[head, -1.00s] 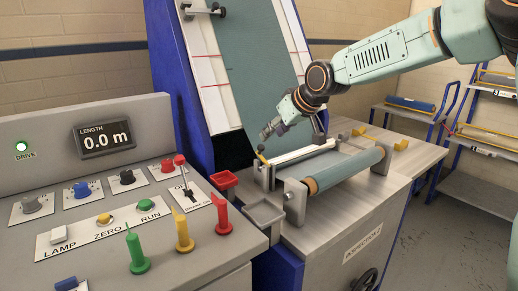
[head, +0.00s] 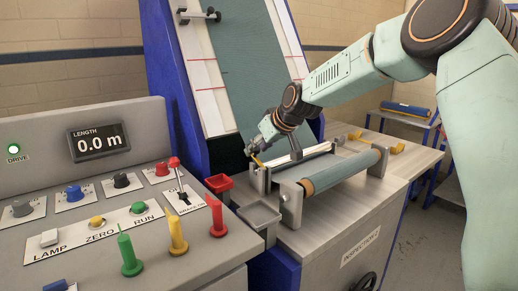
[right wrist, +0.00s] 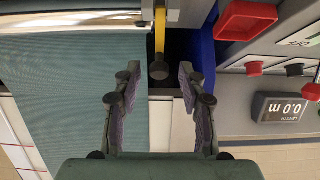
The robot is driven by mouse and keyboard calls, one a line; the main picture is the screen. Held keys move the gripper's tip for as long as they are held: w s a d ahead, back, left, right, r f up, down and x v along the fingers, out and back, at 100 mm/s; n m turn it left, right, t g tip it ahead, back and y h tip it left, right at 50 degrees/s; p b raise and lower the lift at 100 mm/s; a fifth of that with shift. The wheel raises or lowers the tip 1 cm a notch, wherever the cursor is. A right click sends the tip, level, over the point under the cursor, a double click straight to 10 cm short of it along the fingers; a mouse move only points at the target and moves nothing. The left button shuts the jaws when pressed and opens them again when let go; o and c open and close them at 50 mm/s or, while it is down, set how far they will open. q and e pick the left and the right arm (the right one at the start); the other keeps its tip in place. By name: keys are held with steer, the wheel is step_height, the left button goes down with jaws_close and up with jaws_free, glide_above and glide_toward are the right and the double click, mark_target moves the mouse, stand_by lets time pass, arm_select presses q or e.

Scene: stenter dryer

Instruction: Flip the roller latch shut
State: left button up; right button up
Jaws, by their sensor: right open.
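The roller latch (right wrist: 159,40) is a yellow lever with a dark round knob at its end. In the right wrist view it reaches in from the top, its knob between and just ahead of my open right fingers (right wrist: 158,80), with no contact visible. In the head view its yellow arm (head: 257,161) shows at the left end of the roller frame. My right gripper (head: 257,146) is right over it and hides its knob. The teal fabric roller (head: 340,172) lies between grey end brackets on the inspection table. My left gripper is not in view.
A red tray (head: 219,184) and a grey tray (head: 260,214) sit left of the roller. The control panel (head: 100,222) with upright green, yellow and red pegs fills the left. The sloped teal fabric bed (head: 245,75) rises behind. Bare table surface (head: 402,160) lies to the right.

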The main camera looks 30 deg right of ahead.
steer(key=shift+s+d+r, duration=0.1)
steer(key=shift+s+r, duration=0.05)
steer(key=shift+s, duration=0.1)
steer(key=shift+c, duration=0.6)
steer(key=shift+w, duration=0.2)
steer(key=c, duration=0.4)
jaws_close()
